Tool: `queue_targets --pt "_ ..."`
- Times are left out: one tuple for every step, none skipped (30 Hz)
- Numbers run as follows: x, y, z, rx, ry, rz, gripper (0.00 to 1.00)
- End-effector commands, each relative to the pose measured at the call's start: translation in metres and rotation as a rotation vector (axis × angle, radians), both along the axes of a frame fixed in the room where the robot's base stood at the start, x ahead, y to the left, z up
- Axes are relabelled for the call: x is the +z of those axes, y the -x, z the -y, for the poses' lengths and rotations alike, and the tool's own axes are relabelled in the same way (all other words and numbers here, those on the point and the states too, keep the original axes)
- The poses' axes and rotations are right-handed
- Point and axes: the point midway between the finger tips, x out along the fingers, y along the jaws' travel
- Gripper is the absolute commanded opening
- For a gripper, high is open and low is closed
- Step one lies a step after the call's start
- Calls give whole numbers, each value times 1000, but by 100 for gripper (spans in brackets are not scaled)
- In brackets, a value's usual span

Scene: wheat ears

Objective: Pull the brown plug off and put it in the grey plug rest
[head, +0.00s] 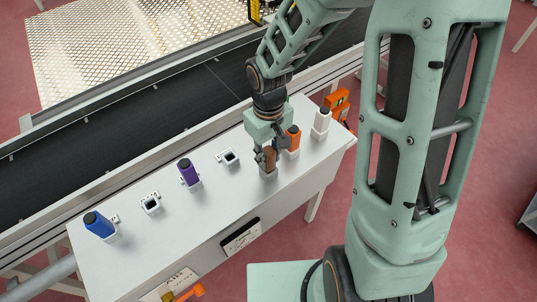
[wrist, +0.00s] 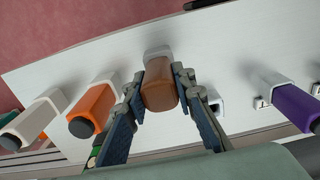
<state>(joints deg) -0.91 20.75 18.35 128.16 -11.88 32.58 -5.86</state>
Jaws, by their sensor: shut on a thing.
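The brown plug (wrist: 160,88) is between the two fingers of my gripper (wrist: 161,80), which is shut on it. In the head view the plug (head: 269,157) is upright under my gripper (head: 268,154). A pale socket (head: 268,173) is directly below it and also shows at the plug's far end in the wrist view (wrist: 157,52). The plug appears to sit in or right at this socket; I cannot tell how deep. Two empty square holders are on the table, one (head: 229,158) near my gripper and one (head: 151,204) farther left. I cannot tell which is the grey rest.
An orange plug (head: 293,139) and a white plug (head: 322,121) stand close to the right of my gripper. A purple plug (head: 187,171) and a blue plug (head: 97,222) stand to the left. The white table (head: 215,200) is clear along its front.

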Motion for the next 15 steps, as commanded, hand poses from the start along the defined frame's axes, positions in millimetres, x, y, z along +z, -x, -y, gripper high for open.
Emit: queue_targets --pt "-3 0 0 0 0 0 0" --pt "-4 0 0 0 0 0 0" --pt "-5 0 0 0 0 0 0" --pt "-6 0 0 0 0 0 0" --pt "-7 0 0 0 0 0 0" --pt "-8 0 0 0 0 0 0" --pt "-9 0 0 0 0 0 0" --pt "-10 0 0 0 0 0 0" --pt "-11 0 0 0 0 0 0" --pt "-10 0 0 0 0 0 26" --pt "-9 0 0 0 0 0 29" --pt "-9 0 0 0 0 0 34" --pt "-9 0 0 0 0 0 37" --pt "-9 0 0 0 0 0 40" --pt "-9 0 0 0 0 0 44"
